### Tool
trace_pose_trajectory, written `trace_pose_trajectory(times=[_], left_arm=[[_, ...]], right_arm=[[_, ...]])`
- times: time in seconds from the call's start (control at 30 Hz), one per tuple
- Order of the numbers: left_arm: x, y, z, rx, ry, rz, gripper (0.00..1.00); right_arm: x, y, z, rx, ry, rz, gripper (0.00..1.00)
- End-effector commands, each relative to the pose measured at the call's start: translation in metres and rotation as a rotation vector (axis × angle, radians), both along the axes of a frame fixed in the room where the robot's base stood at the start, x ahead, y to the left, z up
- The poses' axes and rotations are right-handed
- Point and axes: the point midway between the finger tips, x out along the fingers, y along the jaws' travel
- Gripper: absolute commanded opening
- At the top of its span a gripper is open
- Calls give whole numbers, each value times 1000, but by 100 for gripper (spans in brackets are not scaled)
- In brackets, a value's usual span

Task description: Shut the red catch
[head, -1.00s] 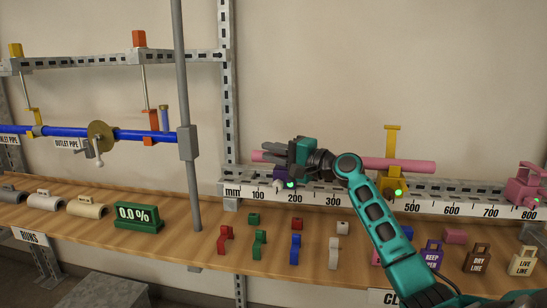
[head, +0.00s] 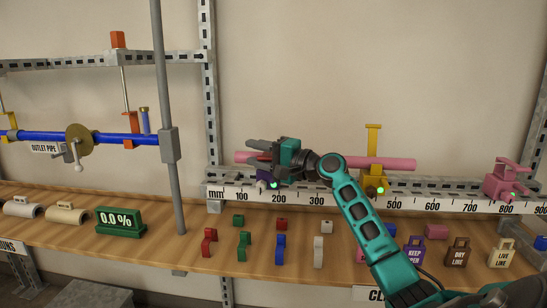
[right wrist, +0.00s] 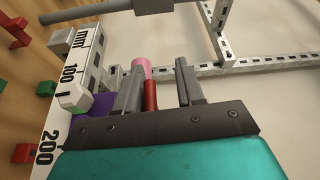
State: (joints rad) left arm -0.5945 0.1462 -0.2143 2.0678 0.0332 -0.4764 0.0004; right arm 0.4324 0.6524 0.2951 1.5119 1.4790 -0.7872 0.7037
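The red catch (right wrist: 150,97) shows in the right wrist view as a short red bar between the fingers of my right gripper (right wrist: 158,88). It lies close along the left finger, with a clear gap to the right finger; I cannot tell whether it touches. In the head view my right gripper (head: 262,151) is open, its fingers pointing left over the purple clamp (head: 263,177) near the 100 to 200 marks. A sliver of red shows between the fingers there, and the hand hides the rest. The pink pipe (head: 395,164) runs behind the hand. My left gripper is out of view.
A yellow clamp (head: 373,150) with an upright handle and a pink clamp (head: 507,180) stand farther right on the ruled rail (head: 340,201). Small coloured blocks, including a red one (head: 209,241), and tags lie on the wooden shelf (head: 190,262) below. A grey post (head: 165,110) rises at left.

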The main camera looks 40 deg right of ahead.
Motion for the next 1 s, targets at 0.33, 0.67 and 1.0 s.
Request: trace_pose_trajectory(times=[0.33, 0.67, 1.0], left_arm=[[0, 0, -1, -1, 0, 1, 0], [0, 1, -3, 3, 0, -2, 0], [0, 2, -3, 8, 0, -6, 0]], right_arm=[[-57, -18, -3, -2, 2, -1, 38], [-109, -35, -4, 0, 0, 0, 38], [-119, -38, -3, -1, -1, 0, 38]])
